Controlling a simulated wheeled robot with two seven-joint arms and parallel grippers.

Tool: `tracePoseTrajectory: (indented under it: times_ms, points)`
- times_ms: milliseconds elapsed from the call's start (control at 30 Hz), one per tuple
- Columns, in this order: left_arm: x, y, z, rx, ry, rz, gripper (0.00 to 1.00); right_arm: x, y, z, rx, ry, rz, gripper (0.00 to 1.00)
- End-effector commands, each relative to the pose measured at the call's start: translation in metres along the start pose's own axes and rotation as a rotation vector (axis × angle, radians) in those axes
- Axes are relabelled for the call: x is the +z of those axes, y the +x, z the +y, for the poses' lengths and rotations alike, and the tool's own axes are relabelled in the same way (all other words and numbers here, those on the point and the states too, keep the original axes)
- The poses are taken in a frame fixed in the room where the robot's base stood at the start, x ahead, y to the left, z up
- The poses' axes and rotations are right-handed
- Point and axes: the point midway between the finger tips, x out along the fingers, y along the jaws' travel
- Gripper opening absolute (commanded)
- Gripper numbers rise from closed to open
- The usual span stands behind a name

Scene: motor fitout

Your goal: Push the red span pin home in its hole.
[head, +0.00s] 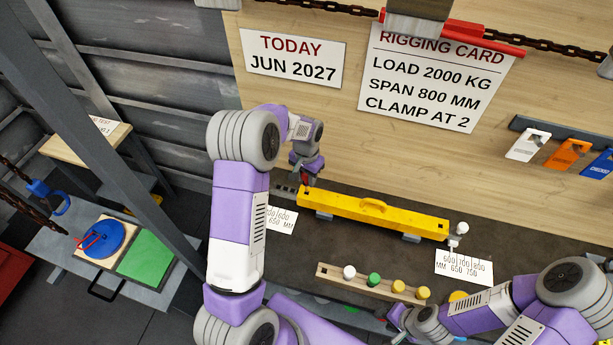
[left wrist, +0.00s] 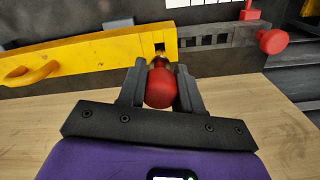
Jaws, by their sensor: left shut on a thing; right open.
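The yellow spreader beam (head: 370,212) lies on the dark bench. It also shows in the left wrist view (left wrist: 95,55), with a grey slotted bar (left wrist: 215,41) coming out of its end. My left gripper (head: 308,180) is at the beam's left end. In the left wrist view, my left gripper (left wrist: 160,88) is shut on the round red head of the span pin (left wrist: 160,86). The pin's tip is mostly hidden behind its head, so I cannot tell how deep it sits. My right gripper (head: 392,318) is open and empty, in front of the peg rack.
A wooden rack (head: 330,277) holds several coloured knobs in front of the beam. A second red knob (left wrist: 272,41) is at the grey bar's end. Number cards (head: 463,267) lie on the bench. The rigging card (head: 435,85) hangs on the back board.

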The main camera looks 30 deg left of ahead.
Motion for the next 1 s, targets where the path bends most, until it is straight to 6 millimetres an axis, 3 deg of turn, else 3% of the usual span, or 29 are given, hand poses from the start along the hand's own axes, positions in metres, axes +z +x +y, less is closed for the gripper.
tracePoseTrajectory:
  times_ms: [1000]
  points:
    - [0.0, 0.01, 0.0, 0.0, 0.0, 0.0, 0.03, -0.001, 0.008, 0.003, 0.0, 0.0, 0.001, 0.43]
